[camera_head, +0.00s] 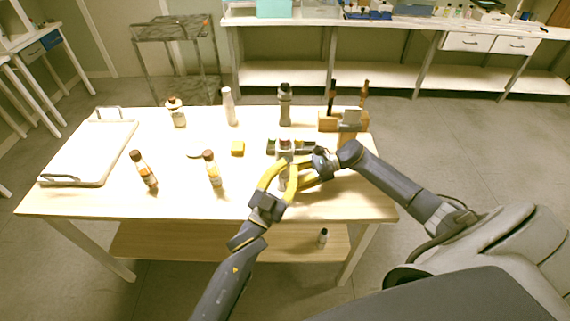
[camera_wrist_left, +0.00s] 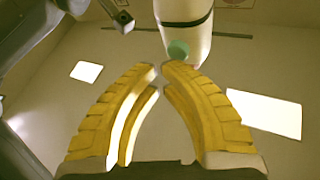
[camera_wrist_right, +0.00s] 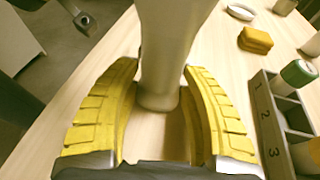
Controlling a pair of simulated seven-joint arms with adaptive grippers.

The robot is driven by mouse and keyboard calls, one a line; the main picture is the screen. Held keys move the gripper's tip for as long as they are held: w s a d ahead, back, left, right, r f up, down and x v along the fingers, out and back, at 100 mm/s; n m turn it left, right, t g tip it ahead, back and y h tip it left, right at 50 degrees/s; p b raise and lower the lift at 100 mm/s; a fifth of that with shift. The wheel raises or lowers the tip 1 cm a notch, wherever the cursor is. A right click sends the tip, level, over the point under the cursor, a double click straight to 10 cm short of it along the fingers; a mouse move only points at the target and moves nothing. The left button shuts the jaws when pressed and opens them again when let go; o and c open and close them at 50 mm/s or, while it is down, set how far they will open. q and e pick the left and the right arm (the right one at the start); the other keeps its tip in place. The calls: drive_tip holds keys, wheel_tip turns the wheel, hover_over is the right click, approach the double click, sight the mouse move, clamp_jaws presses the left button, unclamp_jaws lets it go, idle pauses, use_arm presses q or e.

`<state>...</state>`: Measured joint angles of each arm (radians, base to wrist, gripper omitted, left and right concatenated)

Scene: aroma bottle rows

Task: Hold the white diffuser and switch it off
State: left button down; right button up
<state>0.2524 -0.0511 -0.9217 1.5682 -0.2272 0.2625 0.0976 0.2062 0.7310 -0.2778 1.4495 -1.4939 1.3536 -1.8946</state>
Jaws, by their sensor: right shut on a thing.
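The white diffuser (camera_head: 284,153) is upright near the right part of the table, partly hidden by the yellow fingers. My right gripper (camera_head: 290,178) is shut around it, one finger on each side in the right wrist view, where its pale body (camera_wrist_right: 168,45) fills the gap. My left gripper (camera_head: 284,166) is in front of the diffuser. In the left wrist view its fingertips nearly meet with nothing between them. The diffuser's pale body (camera_wrist_left: 186,12) and a round green button (camera_wrist_left: 178,50) on it appear just beyond those tips.
A numbered grey rack (camera_wrist_right: 268,125) with bottles stands close to the diffuser. A yellow sponge (camera_head: 238,148), several bottles such as a brown one (camera_head: 213,170), and a wooden holder (camera_head: 328,123) stand around. A white tray (camera_head: 128,143) lies at the left.

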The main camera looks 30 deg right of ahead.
use_arm(q)
drive_tip(key=shift+s+a, duration=0.1)
use_arm(e)
drive_tip(key=shift+f, duration=0.15)
use_arm(q)
drive_tip(key=shift+s+a, duration=0.45)
drive_tip(key=shift+s, duration=0.4)
drive_tip(key=shift+s+a, duration=0.5)
drive_tip(key=shift+s, duration=0.4)
drive_tip(key=shift+s+a, duration=0.45)
drive_tip(key=shift+s, duration=0.4)
use_arm(e)
drive_tip(key=o, duration=0.9)
drive_tip(key=shift+o, duration=0.2)
drive_tip(key=shift+d, duration=0.1)
